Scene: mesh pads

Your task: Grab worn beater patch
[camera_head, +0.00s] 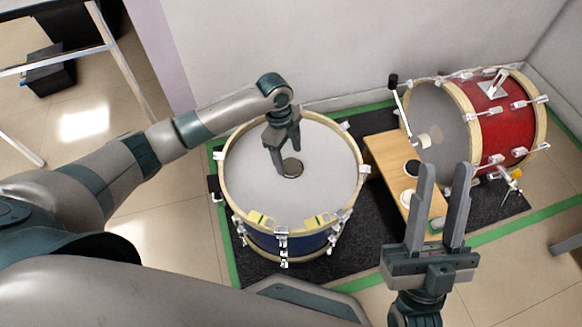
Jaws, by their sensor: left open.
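The worn beater patch (292,168) is a small dark round disc lying on the white head of the blue drum (325,185), near its middle. My left gripper (288,166) is over the drum head, pointing down, with its fingers apart at the patch. I cannot tell whether the fingers touch the patch; one finger partly overlaps its edge.
A wooden bench (385,150) beside the blue drum holds a black disc (412,168) and a white disc (409,197). A red drum (495,120) lies on its side at the right, with a beater at its head. A dark mat (375,225) with green edging lies beneath.

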